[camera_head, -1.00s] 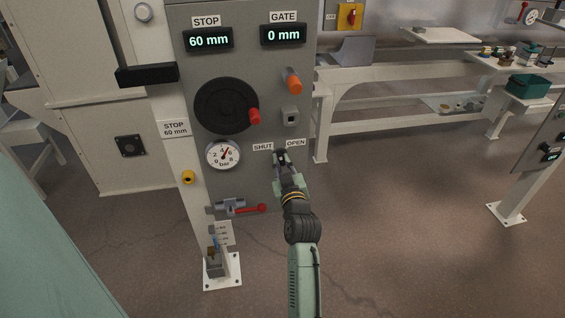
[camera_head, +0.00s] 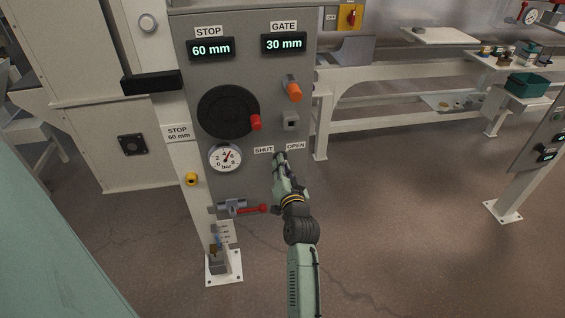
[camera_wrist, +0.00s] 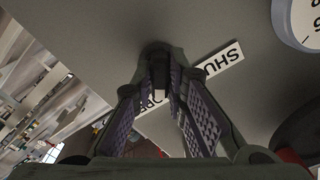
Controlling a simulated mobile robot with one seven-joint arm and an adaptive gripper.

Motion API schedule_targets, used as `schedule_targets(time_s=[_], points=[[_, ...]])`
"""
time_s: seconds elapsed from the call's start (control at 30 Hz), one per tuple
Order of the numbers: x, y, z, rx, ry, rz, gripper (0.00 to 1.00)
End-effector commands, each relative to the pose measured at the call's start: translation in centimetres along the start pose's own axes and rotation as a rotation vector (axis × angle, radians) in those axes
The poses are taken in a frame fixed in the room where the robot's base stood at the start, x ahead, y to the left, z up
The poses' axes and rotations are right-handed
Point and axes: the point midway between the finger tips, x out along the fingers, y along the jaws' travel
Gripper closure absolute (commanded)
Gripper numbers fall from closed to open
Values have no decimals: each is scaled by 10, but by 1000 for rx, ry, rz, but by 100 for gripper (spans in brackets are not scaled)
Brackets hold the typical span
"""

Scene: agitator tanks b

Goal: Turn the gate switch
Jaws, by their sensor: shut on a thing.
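The grey control panel (camera_head: 185,60) stands upright before me. Its gate switch sits at the SHUT (camera_head: 263,150) and OPEN (camera_head: 296,146) labels and is mostly hidden by my gripper (camera_head: 280,158). In the wrist view, my gripper (camera_wrist: 160,88) is shut on the dark gate switch knob (camera_wrist: 158,52), with a finger on each side. Both labels show there, OPEN partly covered by the fingers. The GATE display (camera_head: 284,43) reads 30 mm. The STOP display (camera_head: 211,48) reads 60 mm.
A black handwheel with a red knob (camera_head: 256,122), an orange knob (camera_head: 294,92), a pressure gauge (camera_head: 225,157) and a red-handled valve (camera_head: 240,209) are on the panel around my gripper. A white workbench (camera_head: 400,75) stands behind at right.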

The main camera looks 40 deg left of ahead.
Motion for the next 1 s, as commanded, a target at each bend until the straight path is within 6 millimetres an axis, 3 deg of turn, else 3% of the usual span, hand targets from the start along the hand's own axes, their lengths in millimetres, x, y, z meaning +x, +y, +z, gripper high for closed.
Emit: schedule_targets(time_s=[0.33,0.9,0.93,1.0], points=[[0,0,-1,145,1,0,100],[0,0,-1,173,2,0,100],[0,0,-1,173,2,0,85],[0,0,-1,172,1,0,80]])
